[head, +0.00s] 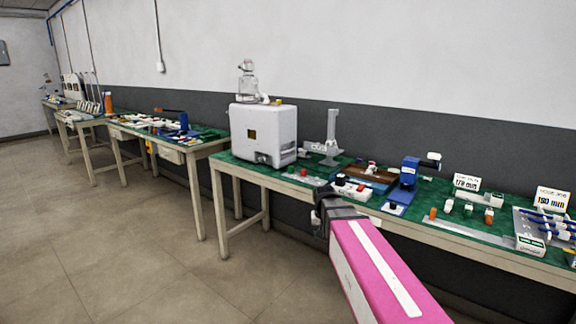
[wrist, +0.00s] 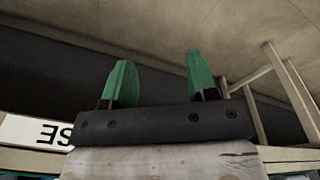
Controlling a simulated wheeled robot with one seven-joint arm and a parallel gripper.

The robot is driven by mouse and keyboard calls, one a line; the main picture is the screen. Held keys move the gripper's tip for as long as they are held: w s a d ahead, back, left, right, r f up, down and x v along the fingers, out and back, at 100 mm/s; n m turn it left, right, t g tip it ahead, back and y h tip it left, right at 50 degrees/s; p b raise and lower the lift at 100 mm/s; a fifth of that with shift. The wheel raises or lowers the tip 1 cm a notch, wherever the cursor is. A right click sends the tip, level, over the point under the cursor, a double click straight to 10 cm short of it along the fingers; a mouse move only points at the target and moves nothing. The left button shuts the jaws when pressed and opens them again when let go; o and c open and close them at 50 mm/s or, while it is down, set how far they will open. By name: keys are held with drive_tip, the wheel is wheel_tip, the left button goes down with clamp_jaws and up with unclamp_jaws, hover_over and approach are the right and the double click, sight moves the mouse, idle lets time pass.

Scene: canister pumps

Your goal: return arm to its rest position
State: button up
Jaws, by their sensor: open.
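My gripper (wrist: 161,76) shows in the wrist view as two green fingers standing well apart on a dark bar. Nothing is between them. In the head view my pink arm reaches in from the lower right. Its dark end is at the front edge of the nearest bench (head: 232,168), and the fingertips cannot be made out there. Behind the fingers the wrist view shows a dark wall band and floor.
The bench carries a white boxy machine (head: 263,134), a grey stand (head: 331,140), a blue device (head: 408,173) and small parts at the right. More benches (head: 195,149) run to the far left. Open floor (head: 110,245) lies in front. A white sign (wrist: 30,131) and bench legs (wrist: 288,85) flank the fingers.

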drive_tip(key=s+d+f, duration=0.2)
drive_tip(key=s+f, duration=0.3)
drive_tip(key=s, duration=0.2)
drive_tip(key=s+d+f+g, duration=0.1)
drive_tip(key=s+d+f, duration=0.2)
drive_tip(key=s+f, duration=0.3)
drive_tip(key=shift+s+f+n+y, duration=0.3)
drive_tip(key=shift+s+n, duration=0.1)
drive_tip(key=shift+s, duration=0.15)
